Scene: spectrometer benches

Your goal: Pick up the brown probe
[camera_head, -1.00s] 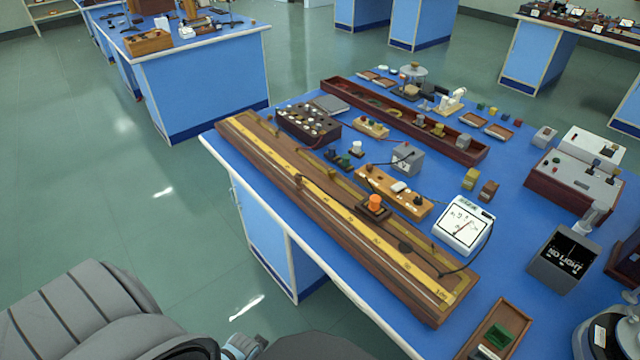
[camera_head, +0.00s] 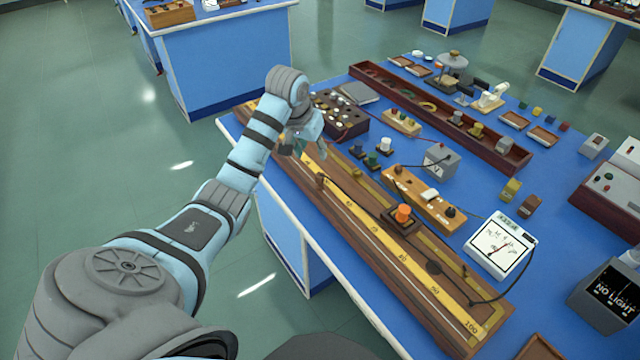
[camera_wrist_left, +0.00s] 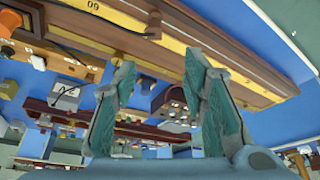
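The brown probe (camera_head: 320,181) is small and stands on the yellow scale of the long wooden metre bridge (camera_head: 451,326), with a dark wire near it. In the left wrist view, a small brown upright piece on the scale (camera_wrist_left: 153,24) appears to be the same probe, beyond the fingertips. My left gripper (camera_head: 298,147) is above the far left part of the bridge, up and left of the probe in the head view. Its two teal fingers (camera_wrist_left: 160,60) are spread apart with nothing between them. My right gripper is not in view.
An orange-knobbed block (camera_head: 402,214) sits on the bridge nearer the front. A wooden key board (camera_head: 430,197), white meter (camera_head: 500,243), grey box (camera_head: 440,160) and dark resistance box (camera_head: 340,121) stand behind the bridge. Open floor lies left of the bench.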

